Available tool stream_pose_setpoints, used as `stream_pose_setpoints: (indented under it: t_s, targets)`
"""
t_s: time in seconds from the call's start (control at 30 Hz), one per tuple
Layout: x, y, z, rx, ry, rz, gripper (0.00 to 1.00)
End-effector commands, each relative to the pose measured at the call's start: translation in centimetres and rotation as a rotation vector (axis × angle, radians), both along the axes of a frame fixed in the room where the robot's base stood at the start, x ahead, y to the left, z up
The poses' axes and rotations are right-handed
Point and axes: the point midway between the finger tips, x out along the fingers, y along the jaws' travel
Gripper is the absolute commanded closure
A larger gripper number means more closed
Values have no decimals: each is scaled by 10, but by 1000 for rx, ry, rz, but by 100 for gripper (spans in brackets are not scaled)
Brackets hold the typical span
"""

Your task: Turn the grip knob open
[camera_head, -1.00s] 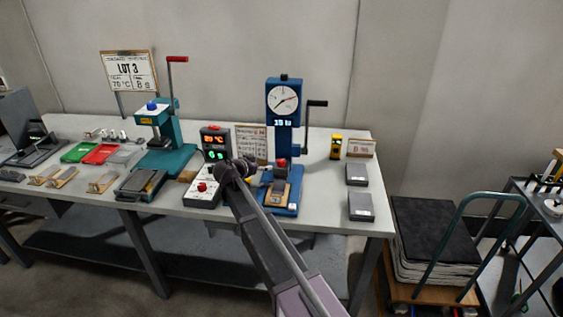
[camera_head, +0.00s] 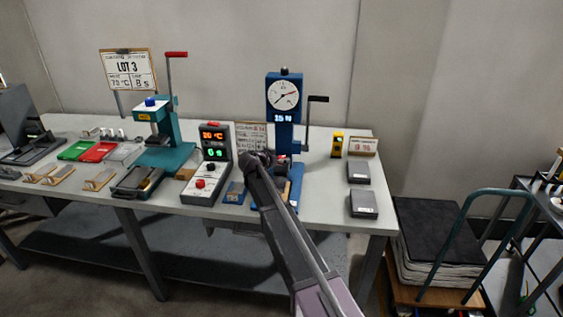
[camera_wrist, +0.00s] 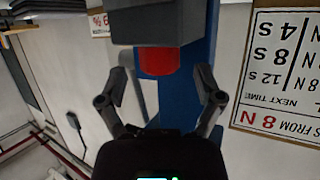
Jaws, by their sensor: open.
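The blue tester (camera_head: 284,115) with a round dial stands on the bench in the head view, a black crank at its right. In the wrist view a red knob (camera_wrist: 159,62) sits against a grey block (camera_wrist: 155,22) on the tester's blue body (camera_wrist: 203,50). I take it for the grip knob. My gripper (camera_wrist: 162,72) is open, with one finger on each side of the red knob; contact cannot be told. In the head view my gripper (camera_head: 262,157) is in front of the tester's lower part and hides most of the knob area.
A control box (camera_head: 211,158) with lit displays stands left of my gripper. A teal press (camera_head: 165,135) is farther left. A placard (camera_wrist: 278,70) is close beside the right finger in the wrist view. Grey blocks (camera_head: 364,203) lie on the right of the bench.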

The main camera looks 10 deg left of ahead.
Motion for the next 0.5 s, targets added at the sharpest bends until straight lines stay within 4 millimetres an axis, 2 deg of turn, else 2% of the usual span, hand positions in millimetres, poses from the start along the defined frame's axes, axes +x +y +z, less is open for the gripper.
stream_pose_setpoints:
  t_s: [0.2, 0.5]
  targets:
    - [13, -7, -7, 0, 0, 0, 15]
    - [15, -9, -7, 1, 0, 0, 15]
